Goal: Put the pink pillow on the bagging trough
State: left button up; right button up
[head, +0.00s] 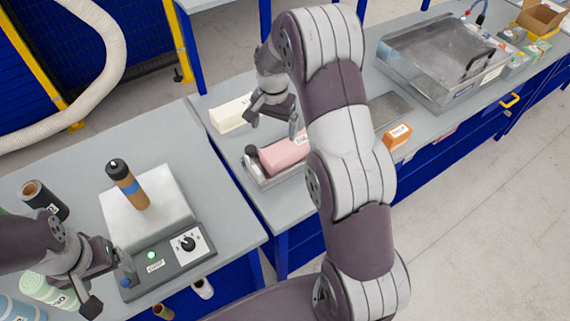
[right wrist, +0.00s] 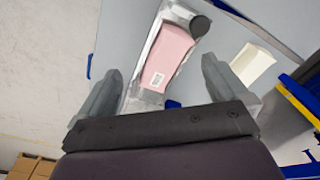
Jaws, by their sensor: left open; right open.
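The pink pillow (head: 284,156) is a pink block with a white label. It lies in the metal bagging trough (head: 262,180) on the right-hand bench, partly hidden by my right arm. My right gripper (head: 272,122) is open and empty above the pillow. In the right wrist view the pillow (right wrist: 168,55) shows ahead, between and beyond the open fingers, not gripped. The trough's metal rim (right wrist: 150,42) shows along its side. My left gripper (head: 106,286) is open and empty at the lower left, beside the grey device.
A cream block (head: 231,114) lies behind the trough. An orange box (head: 397,136) is to its right. A grey device (head: 147,215) with a knob and a brown-blue roll (head: 128,185) stands on the left bench. A large metal case (head: 440,60) sits further right.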

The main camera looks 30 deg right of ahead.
pick_arm(q)
jog(key=shift+s+a, duration=0.15)
jog(key=shift+s, duration=0.25)
pick_arm(e)
jog(key=s+a+r+n, duration=0.2)
jog(key=s+a+n, duration=0.2)
jog(key=s, duration=0.6)
jog(key=s+a+r+n, duration=0.2)
jog(key=s+a+n, duration=0.2)
jog(key=s, duration=0.7)
jog(key=shift+s+a+n+t, duration=0.2)
jog(key=shift+a+n+t, duration=0.15)
jog(key=shift+n, duration=0.85)
pick_arm(q)
jog(key=shift+w, duration=0.2)
pick_arm(e)
jog(key=shift+w, duration=0.15)
pick_arm(q)
jog(key=shift+s, duration=0.15)
